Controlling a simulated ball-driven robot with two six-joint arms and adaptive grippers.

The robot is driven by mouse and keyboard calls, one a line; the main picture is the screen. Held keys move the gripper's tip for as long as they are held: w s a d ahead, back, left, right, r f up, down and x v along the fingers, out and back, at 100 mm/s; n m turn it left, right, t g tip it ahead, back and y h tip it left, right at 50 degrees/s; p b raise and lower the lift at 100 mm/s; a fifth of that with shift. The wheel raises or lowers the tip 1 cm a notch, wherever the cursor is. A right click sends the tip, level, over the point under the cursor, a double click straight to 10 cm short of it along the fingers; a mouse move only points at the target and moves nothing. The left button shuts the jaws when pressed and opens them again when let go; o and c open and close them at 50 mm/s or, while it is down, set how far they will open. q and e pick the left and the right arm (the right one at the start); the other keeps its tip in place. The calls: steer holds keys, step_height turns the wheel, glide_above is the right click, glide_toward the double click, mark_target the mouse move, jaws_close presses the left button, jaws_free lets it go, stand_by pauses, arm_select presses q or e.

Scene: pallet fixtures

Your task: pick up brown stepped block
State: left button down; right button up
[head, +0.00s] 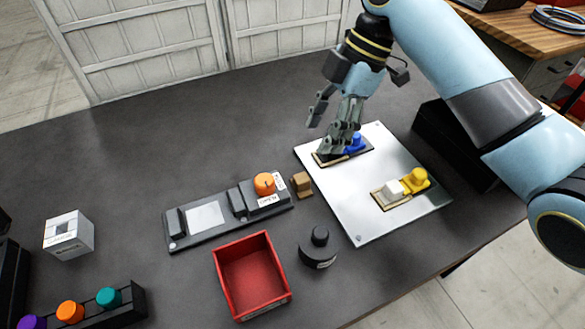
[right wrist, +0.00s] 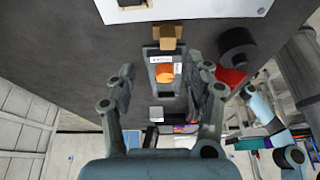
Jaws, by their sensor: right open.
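The brown stepped block (head: 302,183) stands on the dark table between the grey fixture with the orange knob and the silver plate. It also shows in the right wrist view (right wrist: 167,38), beyond the fingertips. My right gripper (head: 332,128) is open above the back left part of the silver plate, up and to the right of the block in the head view. In the right wrist view its two fingers (right wrist: 161,78) are spread with nothing between them. The gripper is apart from the block. My left gripper does not show in the head view.
The silver plate (head: 366,213) bears blue and yellow pieces. The grey fixture (head: 205,215) with an orange knob (head: 264,183) lies close left of the block. A red bin (head: 241,252) and a black knobbed weight (head: 318,247) stand in front. Table behind the fixture is clear.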

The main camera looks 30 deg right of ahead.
mark_target(307, 176)
steer(key=x, duration=0.4)
steer(key=shift+s+a+f, duration=0.15)
steer(key=shift+s, duration=0.15)
steer(key=shift+a+f+p, duration=0.1)
steer(key=shift+f+p, duration=0.2)
steer(key=shift+f, duration=0.1)
steer(key=x, duration=0.3)
steer(key=shift+s+f+p, duration=0.35)
steer(key=shift+f, duration=0.05)
steer(key=shift+a+f, duration=0.2)
steer(key=shift+f, duration=0.2)
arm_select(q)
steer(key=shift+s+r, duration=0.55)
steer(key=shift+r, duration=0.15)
arm_select(e)
steer(key=shift+w, duration=0.1)
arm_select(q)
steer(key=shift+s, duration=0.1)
arm_select(e)
steer(key=shift+c, duration=0.4)
steer(key=c, duration=0.4)
jaws_close()
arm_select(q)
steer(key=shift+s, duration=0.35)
